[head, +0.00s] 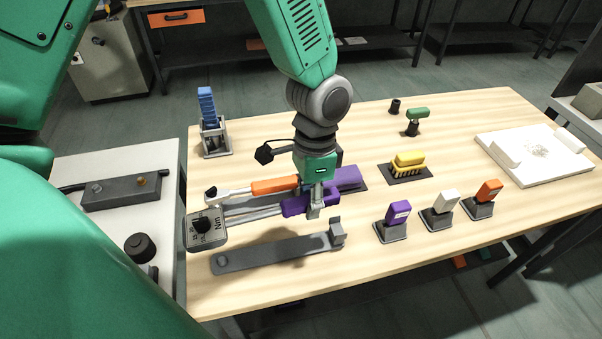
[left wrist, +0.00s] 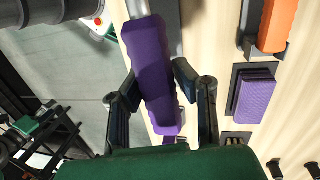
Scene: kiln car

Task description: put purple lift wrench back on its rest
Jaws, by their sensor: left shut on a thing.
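The purple lift wrench has a purple handle (head: 300,204) and a boxy grey head (head: 207,230) marked "Nm". My left gripper (head: 316,203) is shut on the handle, which also shows between its fingers in the left wrist view (left wrist: 153,75). The wrench lies crosswise, head to the left, and appears raised above the table. A long grey rest (head: 265,255) with an upright cradle (head: 336,232) at its right end lies empty in front of the wrench. My right gripper is not in view.
Just behind the held wrench lie an orange-handled wrench (head: 275,186) and a purple block (head: 347,178). Purple, white (head: 445,200) and orange blocks on stands are to the right. A yellow brush (head: 408,160) is behind them. The front right table is clear.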

